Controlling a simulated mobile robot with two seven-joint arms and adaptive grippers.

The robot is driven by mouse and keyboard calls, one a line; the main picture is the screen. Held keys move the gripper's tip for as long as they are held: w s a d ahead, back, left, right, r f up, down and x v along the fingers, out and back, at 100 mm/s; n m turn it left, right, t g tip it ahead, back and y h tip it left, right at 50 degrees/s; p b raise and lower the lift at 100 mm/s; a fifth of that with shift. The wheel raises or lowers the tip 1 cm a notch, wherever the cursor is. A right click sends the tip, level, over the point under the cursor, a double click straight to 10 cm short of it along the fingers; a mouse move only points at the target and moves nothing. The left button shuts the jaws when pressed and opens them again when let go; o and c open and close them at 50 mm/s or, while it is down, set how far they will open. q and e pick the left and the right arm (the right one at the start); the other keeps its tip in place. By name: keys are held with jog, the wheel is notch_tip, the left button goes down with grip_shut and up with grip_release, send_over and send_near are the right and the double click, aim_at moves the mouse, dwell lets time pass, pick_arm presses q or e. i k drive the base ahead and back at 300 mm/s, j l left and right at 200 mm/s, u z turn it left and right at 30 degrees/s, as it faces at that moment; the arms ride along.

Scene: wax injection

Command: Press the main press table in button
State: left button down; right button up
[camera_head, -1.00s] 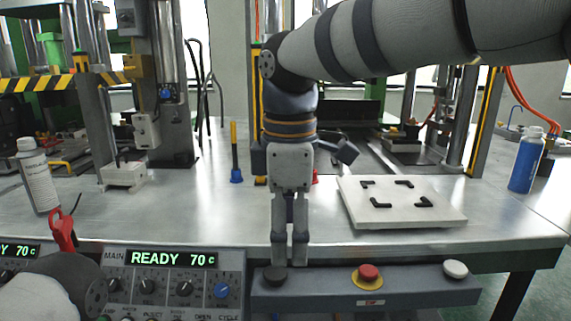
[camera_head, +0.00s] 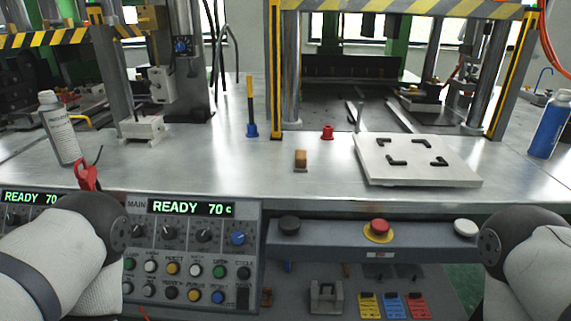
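The main control panel (camera_head: 190,225) stands at the front, left of centre, under a lit display (camera_head: 191,208) reading "READY 70 c". It carries knobs and several coloured buttons; their small labels are mostly unreadable, so I cannot tell which one is table in. Right of it, a grey button bar (camera_head: 335,238) on the table's front edge holds a black button (camera_head: 289,223), a red button (camera_head: 379,227) on a yellow base, and a white button (camera_head: 466,228). Only links of my two arms show, at the lower left and lower right corners. Neither gripper is in view.
A white plate (camera_head: 420,175) with black corner brackets lies on the metal table (camera_head: 230,175). A small wooden-looking block (camera_head: 300,160), a red piece (camera_head: 327,132), a white bottle (camera_head: 60,130), red pliers (camera_head: 87,177) and a blue bottle (camera_head: 550,125) stand around it. Space above the button bar is clear.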

aim_at(126, 287)
jog(key=u, duration=1.35)
